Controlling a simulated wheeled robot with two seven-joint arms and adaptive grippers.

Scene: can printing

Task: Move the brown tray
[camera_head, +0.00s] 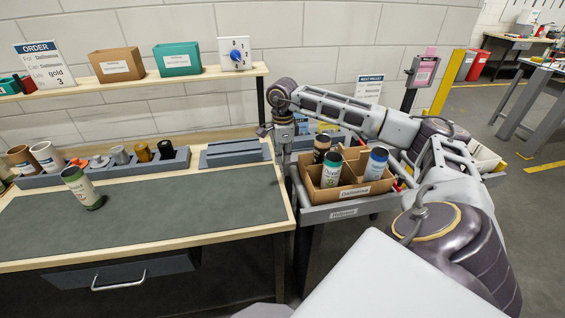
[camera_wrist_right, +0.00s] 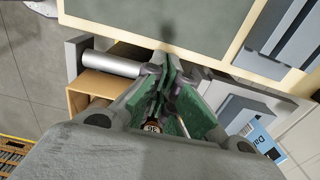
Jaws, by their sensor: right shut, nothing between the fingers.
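A brown tray (camera_head: 352,191) with a label on its front and three cans visible in it stands on the grey cart (camera_head: 345,211), right of the workbench. In the right wrist view part of a brown wall (camera_wrist_right: 90,85) shows at the left, largely covered by my gripper. My right gripper (camera_head: 283,158) points down beside the tray's left side, near the bench's right edge. Its green-padded fingers (camera_wrist_right: 168,65) meet at the tips, with nothing held. Whether it touches the tray cannot be told. My left gripper is out of view.
A green-labelled can (camera_head: 80,187) stands on the bench mat (camera_head: 190,208). Grey holders (camera_head: 100,172) with pots line the back of the bench. A brown box (camera_head: 115,66) and a teal box (camera_head: 177,60) sit on the shelf. Open floor lies to the right.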

